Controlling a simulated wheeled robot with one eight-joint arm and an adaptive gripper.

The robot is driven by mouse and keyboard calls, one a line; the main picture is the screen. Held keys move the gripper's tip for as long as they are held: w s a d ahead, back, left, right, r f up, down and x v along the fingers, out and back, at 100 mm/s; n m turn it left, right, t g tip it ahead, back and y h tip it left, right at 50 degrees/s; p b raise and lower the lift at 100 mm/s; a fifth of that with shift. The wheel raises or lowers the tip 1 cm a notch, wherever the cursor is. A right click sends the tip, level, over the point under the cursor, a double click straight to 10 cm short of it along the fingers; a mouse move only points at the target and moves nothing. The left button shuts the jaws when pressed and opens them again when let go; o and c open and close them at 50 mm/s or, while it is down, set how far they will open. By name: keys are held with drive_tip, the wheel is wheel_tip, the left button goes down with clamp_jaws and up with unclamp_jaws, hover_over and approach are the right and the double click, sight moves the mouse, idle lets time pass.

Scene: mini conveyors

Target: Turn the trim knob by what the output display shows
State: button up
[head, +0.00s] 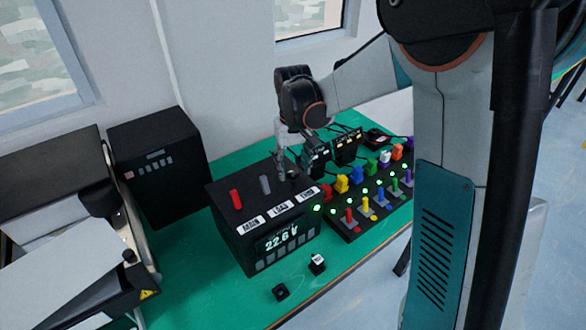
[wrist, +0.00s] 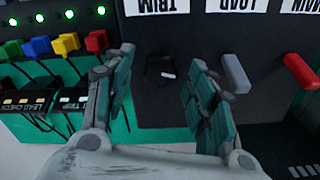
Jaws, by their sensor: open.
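The trim knob (wrist: 158,72) is a dark round knob with a white mark on the box's top, by the TRIM label (wrist: 152,5). My gripper (wrist: 163,62) is open, with one finger on each side of the knob in the wrist view and a gap at each side. In the head view my gripper (head: 287,167) is over the back right of the black box (head: 222,215) and hides most of the knob. The output display (head: 280,241) on the box's front reads 22.6 V.
A grey lever (wrist: 236,73) and a red lever (wrist: 304,72) stand beside the knob. A board (head: 347,232) with colored plugs and lit green lamps is to the right. Two small dark blocks (head: 317,264) (head: 280,292) lie on the green table (head: 205,305) in front.

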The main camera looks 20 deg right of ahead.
drive_tip(key=shift+f, duration=0.25)
drive_tip(key=c, duration=1.1)
drive_tip(key=shift+o, duration=0.2)
